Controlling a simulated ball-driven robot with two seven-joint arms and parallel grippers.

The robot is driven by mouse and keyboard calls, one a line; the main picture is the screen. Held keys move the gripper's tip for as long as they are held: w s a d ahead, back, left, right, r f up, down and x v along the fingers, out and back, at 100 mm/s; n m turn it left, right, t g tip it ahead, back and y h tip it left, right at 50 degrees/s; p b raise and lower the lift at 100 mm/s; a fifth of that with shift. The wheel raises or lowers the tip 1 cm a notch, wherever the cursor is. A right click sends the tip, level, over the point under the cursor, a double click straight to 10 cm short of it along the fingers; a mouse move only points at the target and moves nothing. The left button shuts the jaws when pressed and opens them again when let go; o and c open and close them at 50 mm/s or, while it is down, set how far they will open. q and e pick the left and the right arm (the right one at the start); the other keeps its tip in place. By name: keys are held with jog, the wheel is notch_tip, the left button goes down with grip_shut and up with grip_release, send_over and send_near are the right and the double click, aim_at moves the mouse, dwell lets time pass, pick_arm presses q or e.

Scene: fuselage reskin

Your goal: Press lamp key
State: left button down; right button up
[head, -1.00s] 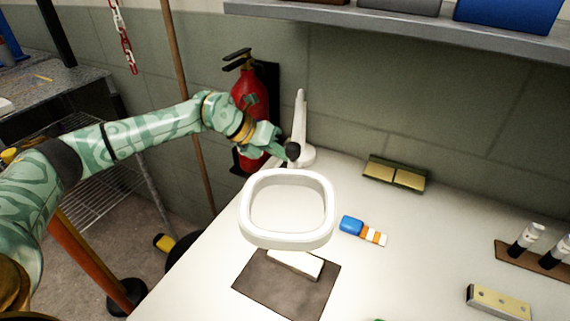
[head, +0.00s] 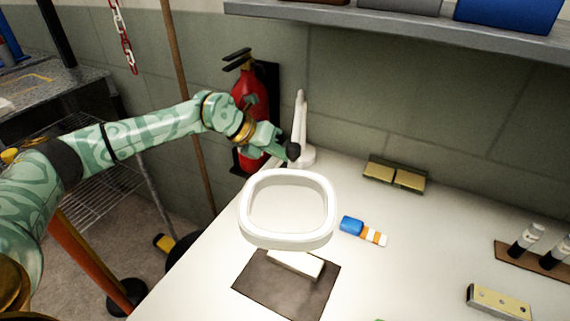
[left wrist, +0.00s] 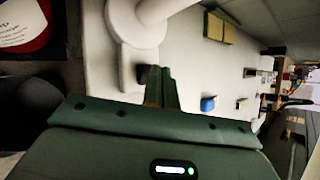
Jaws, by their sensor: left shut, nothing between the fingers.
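The white lamp has a rounded rectangular ring head (head: 244,215) over the table and an upright post (head: 300,115) on a base (head: 308,157) near the wall. My left gripper (head: 291,151) is shut and empty, its dark tip at the lamp's base in the head view. In the left wrist view, the shut fingers (left wrist: 161,88) reach the end of the white lamp base (left wrist: 131,75). A small dark square shows by the fingertips; I cannot tell whether it is the lamp key or a finger pad. Contact is unclear. My right gripper is out of view.
A red fire extinguisher (head: 247,100) hangs behind my left forearm. The white table (head: 400,215) holds a dark mat (head: 255,285) with a pale block, a blue-and-orange item (head: 352,225), a brass-topped block (head: 395,176) and bottles at right. A shelf (head: 400,22) runs above.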

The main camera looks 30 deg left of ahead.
aim_at(281, 166)
pick_arm(q)
jog(key=shift+f, duration=0.1)
dwell(0.5)
jog(key=shift+f, duration=0.3)
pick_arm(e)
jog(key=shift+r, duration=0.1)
pick_arm(q)
jog(key=shift+f, duration=0.2)
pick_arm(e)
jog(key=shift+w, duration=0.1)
pick_arm(q)
jog(key=shift+r+p, duration=0.65)
jog(key=shift+p, duration=0.1)
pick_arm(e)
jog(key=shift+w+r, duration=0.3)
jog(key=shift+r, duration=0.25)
